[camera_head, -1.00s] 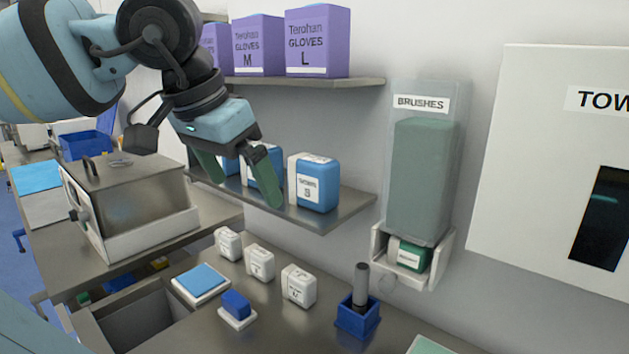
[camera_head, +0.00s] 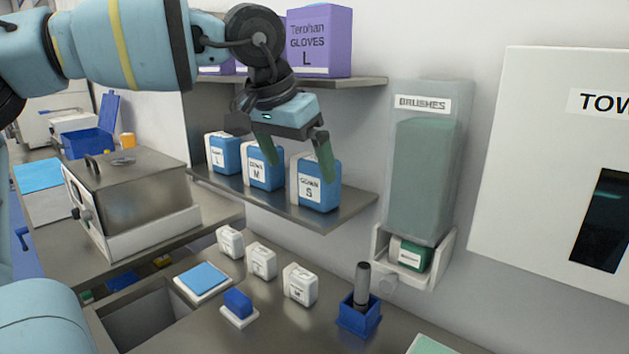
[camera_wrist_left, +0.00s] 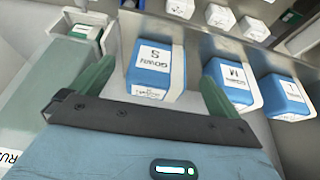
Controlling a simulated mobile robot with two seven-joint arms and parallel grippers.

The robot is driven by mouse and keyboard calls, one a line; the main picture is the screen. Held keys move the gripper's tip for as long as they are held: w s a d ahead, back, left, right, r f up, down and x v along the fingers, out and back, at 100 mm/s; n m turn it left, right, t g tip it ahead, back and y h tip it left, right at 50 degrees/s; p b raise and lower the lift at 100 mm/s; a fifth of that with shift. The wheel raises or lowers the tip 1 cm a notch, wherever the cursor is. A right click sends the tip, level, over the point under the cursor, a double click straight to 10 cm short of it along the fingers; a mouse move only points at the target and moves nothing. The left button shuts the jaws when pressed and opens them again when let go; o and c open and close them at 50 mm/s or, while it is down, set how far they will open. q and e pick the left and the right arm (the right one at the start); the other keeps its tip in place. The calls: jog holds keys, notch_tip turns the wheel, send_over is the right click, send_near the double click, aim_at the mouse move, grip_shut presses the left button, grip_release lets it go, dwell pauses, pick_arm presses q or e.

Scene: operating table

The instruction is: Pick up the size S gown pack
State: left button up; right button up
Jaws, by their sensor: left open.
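The size S gown pack (camera_head: 316,192) is a blue and white block with a white label reading S. It stands upright at the right of the lower shelf, beside the M gown pack (camera_head: 261,177) and the L gown pack (camera_head: 222,156). My left gripper (camera_head: 300,160) is open, with green fingers above and in front of the S pack. In the left wrist view the S pack (camera_wrist_left: 154,72) lies between the two open fingers, with no clear contact. The M pack (camera_wrist_left: 235,85) is just beyond the right-hand finger. My right gripper is not in view.
The lower shelf (camera_head: 290,211) carries the gown packs. Purple glove boxes (camera_head: 319,42) stand on the shelf above. The brushes dispenser (camera_head: 425,160) is to the right. Small white packs (camera_head: 300,285) and a blue holder (camera_head: 358,314) stand on the counter below.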

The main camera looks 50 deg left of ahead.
aim_at(305, 173)
pick_arm(q)
jog(key=shift+w, duration=0.1)
jog(key=shift+w+f, duration=0.15)
jog(key=shift+w, duration=0.2)
jog(key=shift+x, duration=2.4)
jog(key=c, duration=1.1)
